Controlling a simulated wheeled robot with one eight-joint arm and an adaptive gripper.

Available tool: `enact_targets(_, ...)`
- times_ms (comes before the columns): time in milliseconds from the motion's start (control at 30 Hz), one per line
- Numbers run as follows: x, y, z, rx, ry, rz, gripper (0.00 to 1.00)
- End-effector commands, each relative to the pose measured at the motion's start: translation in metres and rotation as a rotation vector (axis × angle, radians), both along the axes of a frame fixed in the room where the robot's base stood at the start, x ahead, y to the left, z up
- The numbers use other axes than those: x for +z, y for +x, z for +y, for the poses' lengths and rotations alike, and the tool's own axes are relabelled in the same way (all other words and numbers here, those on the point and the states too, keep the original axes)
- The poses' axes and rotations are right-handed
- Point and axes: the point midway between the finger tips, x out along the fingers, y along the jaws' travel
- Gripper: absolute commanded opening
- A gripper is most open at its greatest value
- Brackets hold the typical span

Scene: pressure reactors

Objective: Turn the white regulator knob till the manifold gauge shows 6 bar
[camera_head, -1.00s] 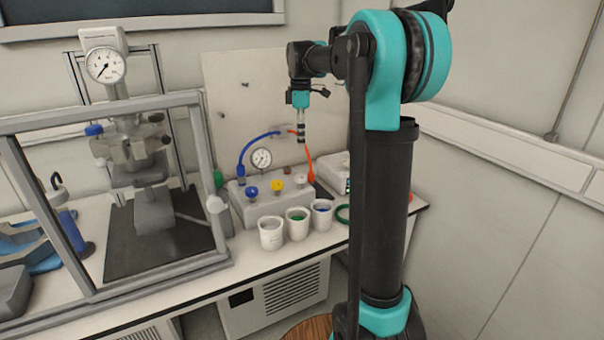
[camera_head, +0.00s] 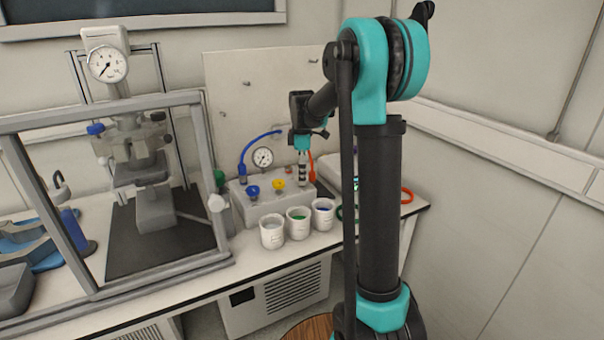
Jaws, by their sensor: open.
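The light grey manifold block (camera_head: 252,213) stands on the bench with a small round white manifold gauge (camera_head: 263,158) at its back. Its needle is too small to read. The white regulator knob, at the right end of the block's row of knobs, is hidden behind my gripper. My gripper (camera_head: 302,184) points down at that spot with its jaws open. I cannot tell whether the fingers are around the knob or just above it. A blue knob (camera_head: 253,191) and a yellow knob (camera_head: 279,185) sit to the left of my gripper.
Three white beakers (camera_head: 298,220) stand close in front of the block. A blue hose (camera_head: 255,143) and an orange hose (camera_head: 312,165) rise behind it. A framed reactor with a larger gauge (camera_head: 107,64) stands at the left. A pale device (camera_head: 336,167) is behind at the right.

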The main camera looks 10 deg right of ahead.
Motion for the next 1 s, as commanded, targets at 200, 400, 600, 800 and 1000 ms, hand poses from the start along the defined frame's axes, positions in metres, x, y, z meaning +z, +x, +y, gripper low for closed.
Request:
enact_targets(200, 0.0001, 0.0001, 0.0000, 0.000, 0.000, 0.000, 0.52)
enact_targets(400, 0.0002, 0.0001, 0.0000, 0.000, 0.000, 0.000, 0.27)
enact_targets(600, 0.0003, 0.0000, 0.0000, 0.000, 0.000, 0.000, 0.08)
enact_targets(800, 0.0003, 0.0000, 0.0000, -0.021, 0.000, 0.000, 0.08)
enact_targets(1000, 0.0001, 0.0001, 0.0001, -0.106, 0.000, 0.000, 0.08)
